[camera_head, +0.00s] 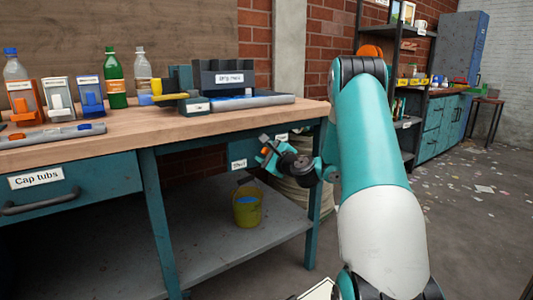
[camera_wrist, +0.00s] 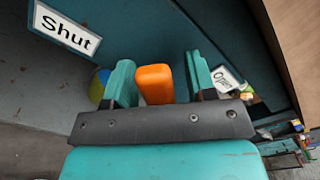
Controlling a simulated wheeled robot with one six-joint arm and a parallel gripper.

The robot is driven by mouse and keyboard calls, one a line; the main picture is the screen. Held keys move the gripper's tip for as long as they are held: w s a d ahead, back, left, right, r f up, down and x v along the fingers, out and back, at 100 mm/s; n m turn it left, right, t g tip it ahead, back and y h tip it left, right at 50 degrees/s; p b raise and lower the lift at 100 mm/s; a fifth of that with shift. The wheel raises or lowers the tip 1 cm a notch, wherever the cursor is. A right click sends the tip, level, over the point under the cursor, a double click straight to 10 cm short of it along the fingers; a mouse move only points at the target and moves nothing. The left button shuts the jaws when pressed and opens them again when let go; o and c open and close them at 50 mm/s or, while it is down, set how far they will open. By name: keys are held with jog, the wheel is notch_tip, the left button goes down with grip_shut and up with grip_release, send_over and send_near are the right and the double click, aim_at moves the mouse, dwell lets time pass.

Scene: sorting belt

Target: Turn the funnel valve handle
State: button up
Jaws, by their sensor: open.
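The orange valve handle (camera_wrist: 155,84) shows in the wrist view as an upright block between my gripper's two teal fingers. My gripper (camera_wrist: 160,76) is open, with a gap on each side of the handle, wider on the right. Whether the fingers reach fully around it I cannot tell. A "Shut" label (camera_wrist: 66,29) is at upper left and an "Open" label (camera_wrist: 224,79) at right. In the head view my gripper (camera_head: 266,153) is at the bench's right front, between the "Shut" label (camera_head: 239,164) and the "Open" label (camera_head: 281,137). The handle is mostly hidden there, and the funnel is not clearly seen.
The workbench top (camera_head: 150,133) carries bottles, dispensers and a dark labelled rack (camera_head: 222,78). A yellow bucket (camera_head: 247,208) stands on the lower shelf (camera_head: 215,250) below my gripper. The "Cap tubs" drawer (camera_head: 60,187) is at left. Open floor lies at right.

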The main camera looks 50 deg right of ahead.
grip_shut()
jog(key=shift+a+f, duration=0.1)
jog(key=n+b, duration=0.1)
jog(key=f+n+b, duration=0.1)
jog(key=n+b, duration=0.1)
jog(key=shift+w+a+f+n, duration=0.1)
jog(key=shift+a+f+n, duration=0.2)
jog(key=shift+a+f+n+b, duration=0.1)
jog(key=shift+f+n+b, duration=0.3)
jog(key=shift+n+b, duration=0.65)
jog(key=shift+a+f+n+b, duration=0.1)
jog(key=shift+f+n+b, duration=0.25)
jog(key=shift+n+b, duration=0.65)
grip_release()
